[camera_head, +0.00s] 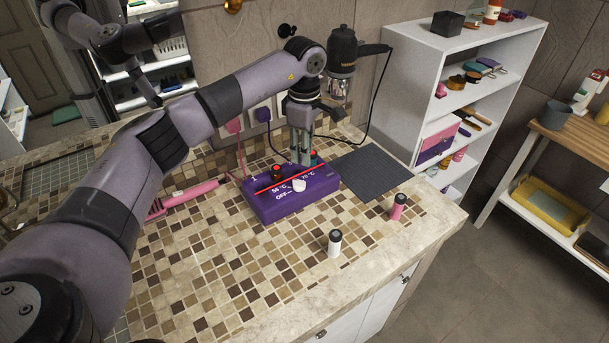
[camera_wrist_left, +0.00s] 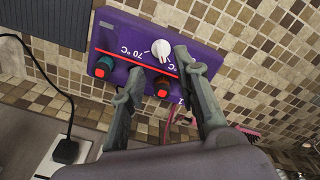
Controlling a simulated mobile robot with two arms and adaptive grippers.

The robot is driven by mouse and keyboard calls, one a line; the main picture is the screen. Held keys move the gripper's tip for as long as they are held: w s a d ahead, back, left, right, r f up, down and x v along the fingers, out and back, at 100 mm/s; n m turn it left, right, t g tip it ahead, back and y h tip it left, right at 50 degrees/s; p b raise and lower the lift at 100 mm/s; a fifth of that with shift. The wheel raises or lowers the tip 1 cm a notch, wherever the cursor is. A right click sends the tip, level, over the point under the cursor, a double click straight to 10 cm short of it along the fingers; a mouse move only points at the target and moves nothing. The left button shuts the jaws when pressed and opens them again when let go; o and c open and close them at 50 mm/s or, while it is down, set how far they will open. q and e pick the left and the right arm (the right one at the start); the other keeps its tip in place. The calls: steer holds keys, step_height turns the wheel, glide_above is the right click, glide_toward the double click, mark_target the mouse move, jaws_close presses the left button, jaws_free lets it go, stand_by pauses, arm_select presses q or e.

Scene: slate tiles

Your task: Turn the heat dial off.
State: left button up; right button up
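The heat dial is a small white knob (camera_head: 299,185) on top of a purple box (camera_head: 270,212) with OFF, 55 °C and 70 °C marks. The knob also shows in the left wrist view (camera_wrist_left: 160,48), beyond the fingertips. I cannot tell for certain which mark it points to. My left gripper (camera_head: 302,160) points down over the back of the box. My right gripper is not in view.
A pink tool (camera_head: 185,195) lies left. The counter front is clear.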

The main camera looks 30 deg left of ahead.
mark_target(304, 182)
arm_select(q)
step_height(304, 182, down, 10)
steer(key=shift+w+f+p, duration=0.1)
steer(key=shift+f+p, duration=0.05)
steer(key=shift+p, duration=1.1)
steer(key=shift+c, duration=0.7)
jaws_close()
